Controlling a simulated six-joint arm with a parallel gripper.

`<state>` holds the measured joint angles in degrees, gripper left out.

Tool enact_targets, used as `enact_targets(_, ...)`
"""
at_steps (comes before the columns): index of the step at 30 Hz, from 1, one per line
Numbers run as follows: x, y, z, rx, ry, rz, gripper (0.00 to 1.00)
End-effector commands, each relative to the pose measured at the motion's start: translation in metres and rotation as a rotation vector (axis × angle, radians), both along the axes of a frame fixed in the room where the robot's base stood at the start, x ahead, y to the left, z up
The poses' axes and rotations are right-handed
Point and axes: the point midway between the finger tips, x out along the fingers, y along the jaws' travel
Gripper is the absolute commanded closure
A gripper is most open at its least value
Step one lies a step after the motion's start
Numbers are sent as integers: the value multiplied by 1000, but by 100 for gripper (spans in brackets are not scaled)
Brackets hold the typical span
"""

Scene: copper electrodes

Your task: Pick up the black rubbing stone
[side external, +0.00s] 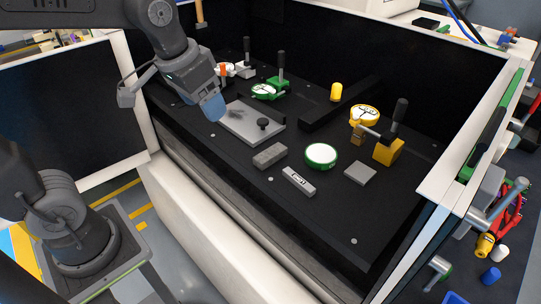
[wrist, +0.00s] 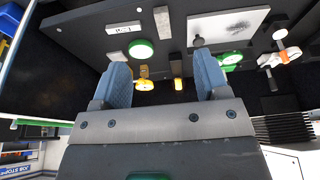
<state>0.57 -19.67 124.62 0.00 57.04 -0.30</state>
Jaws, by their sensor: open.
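My gripper (side external: 211,104) hangs above the left end of a light grey plate (side external: 243,127), its blue fingers pointing down. In the wrist view my gripper (wrist: 163,80) has its two blue fingers wide apart with nothing between them. A small black knobbed piece (side external: 263,123) stands at the plate's front right edge; it also shows in the wrist view (wrist: 198,41). A rough grey block (side external: 270,155) lies on the black table in front of the plate, apart from my gripper. Which of these is the black rubbing stone I cannot tell for certain.
A labelled grey bar (side external: 298,181), a green-rimmed disc (side external: 321,156) and a grey square (side external: 360,173) lie to the right. Green (side external: 265,91) and yellow (side external: 364,116) dial gauges, a yellow cylinder (side external: 336,92) and a long black bar (side external: 338,105) stand behind. High walls enclose the table's back.

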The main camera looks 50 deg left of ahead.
Motion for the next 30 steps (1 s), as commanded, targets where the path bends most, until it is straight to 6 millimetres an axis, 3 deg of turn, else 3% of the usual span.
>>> enact_targets(1, 19, -1, -3, 0, 37, -1, 32)
enact_targets(9, 106, -6, -35, 2, 205, -6, 32)
enact_targets(15, 147, -9, -66, 4, 289, -9, 32)
enact_targets(23, 158, -10, -90, 4, 320, -9, 32)
enact_targets(30, 158, -10, -136, 4, 321, -9, 32)
